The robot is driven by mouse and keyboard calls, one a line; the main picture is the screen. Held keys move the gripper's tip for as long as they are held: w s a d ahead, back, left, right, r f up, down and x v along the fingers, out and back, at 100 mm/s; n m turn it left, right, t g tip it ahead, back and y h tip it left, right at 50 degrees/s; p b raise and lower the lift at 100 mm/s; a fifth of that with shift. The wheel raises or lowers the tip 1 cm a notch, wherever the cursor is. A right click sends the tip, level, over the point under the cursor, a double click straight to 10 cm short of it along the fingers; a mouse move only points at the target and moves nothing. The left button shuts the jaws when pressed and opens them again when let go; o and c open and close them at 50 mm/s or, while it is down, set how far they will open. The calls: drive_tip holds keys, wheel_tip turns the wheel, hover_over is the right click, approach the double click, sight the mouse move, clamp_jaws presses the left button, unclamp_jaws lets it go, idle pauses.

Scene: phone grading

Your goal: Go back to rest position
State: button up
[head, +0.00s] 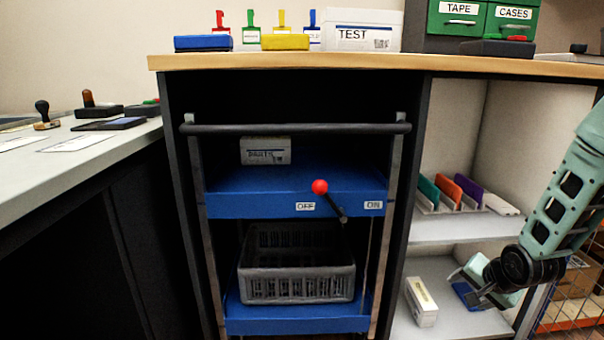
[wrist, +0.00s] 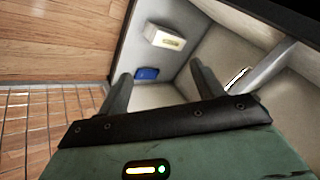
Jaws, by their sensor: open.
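My gripper (head: 480,297) is at the lower right of the head view, in front of the lower shelf of the open cabinet. In the wrist view my gripper (wrist: 162,84) has its two dark fingers spread apart, with nothing between them. Past the fingers lie a blue item (wrist: 147,74) and a white box (wrist: 166,38) on the shelf. In the head view the blue item (head: 464,293) is partly hidden by my gripper, and the white box (head: 421,302) stands left of it.
A blue cart (head: 292,317) with a grey basket (head: 297,285) and a red-knobbed lever (head: 320,187) stands left of the shelves. Phone-like items (head: 461,191) stand on the shelf above. A wire cage (head: 577,300) is at the right. The worktop (head: 380,62) overhangs.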

drive_tip(key=s+a+r+n+g, duration=0.25)
drive_tip(key=s+r+n, duration=0.3)
drive_tip(key=s, duration=0.35)
drive_tip(key=s+a+r+n+g, duration=0.2)
drive_tip(key=s+a+r+n, duration=0.2)
drive_tip(key=s+r, duration=0.45)
drive_tip(key=s+a+r+n+g+p, duration=0.1)
drive_tip(key=s+a+r+n+p, duration=0.35)
drive_tip(key=s+a, duration=0.35)
drive_tip(key=s+a+r+n+g+p, duration=0.2)
drive_tip(key=s+a+r+n+p, duration=0.4)
drive_tip(key=a, duration=0.5)
wheel_tip(320, 180, up, 36)
drive_tip(key=m+p, duration=0.2)
drive_tip(key=p, duration=3.3)
drive_tip(key=shift+d+m, duration=0.25)
drive_tip(key=shift+m, duration=0.05)
drive_tip(key=shift+s+f+t, duration=0.1)
drive_tip(key=shift+t, duration=0.15)
drive_tip(key=shift+c, duration=0.4)
